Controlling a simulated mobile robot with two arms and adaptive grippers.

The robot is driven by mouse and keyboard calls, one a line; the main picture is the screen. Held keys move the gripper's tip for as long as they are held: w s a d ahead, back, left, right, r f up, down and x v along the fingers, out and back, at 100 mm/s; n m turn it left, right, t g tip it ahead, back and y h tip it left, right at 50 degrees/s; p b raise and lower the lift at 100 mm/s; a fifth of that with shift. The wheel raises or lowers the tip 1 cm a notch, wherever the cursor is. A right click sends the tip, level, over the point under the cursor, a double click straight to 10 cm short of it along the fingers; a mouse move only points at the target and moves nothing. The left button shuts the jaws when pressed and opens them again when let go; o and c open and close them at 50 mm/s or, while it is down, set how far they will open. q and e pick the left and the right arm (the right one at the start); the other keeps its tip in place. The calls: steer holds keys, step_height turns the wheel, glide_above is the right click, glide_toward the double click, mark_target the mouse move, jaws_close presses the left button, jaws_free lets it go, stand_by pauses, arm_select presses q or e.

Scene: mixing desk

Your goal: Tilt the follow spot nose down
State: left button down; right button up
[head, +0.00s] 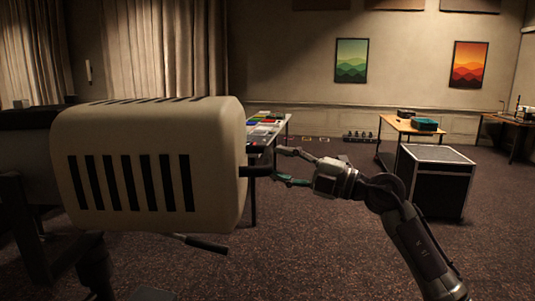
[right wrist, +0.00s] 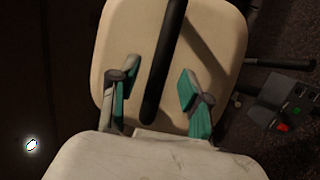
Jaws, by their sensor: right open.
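The follow spot (head: 150,165) is a big cream housing with black vent slots, filling the left of the head view. Its cream rear face (right wrist: 215,75) fills the middle of the right wrist view. A black bar handle (head: 257,171) sticks out from the housing toward my right gripper. My right gripper (head: 279,165) is open, with teal-padded fingers above and below the handle's end. In the right wrist view the handle (right wrist: 165,65) runs between the spread fingers, with a gap on both sides. My left gripper is not in view.
A second black bar (head: 208,243) shows below the housing. A dark box with coloured buttons (right wrist: 285,100) is at the right of the wrist view. A table with coloured items (head: 268,120) stands behind; a black flight case (head: 437,180) stands right. Carpet between is clear.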

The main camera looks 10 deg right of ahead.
mark_target(268, 160)
steer(key=shift+p+x, duration=0.35)
steer(key=shift+x, duration=1.55)
jaws_close()
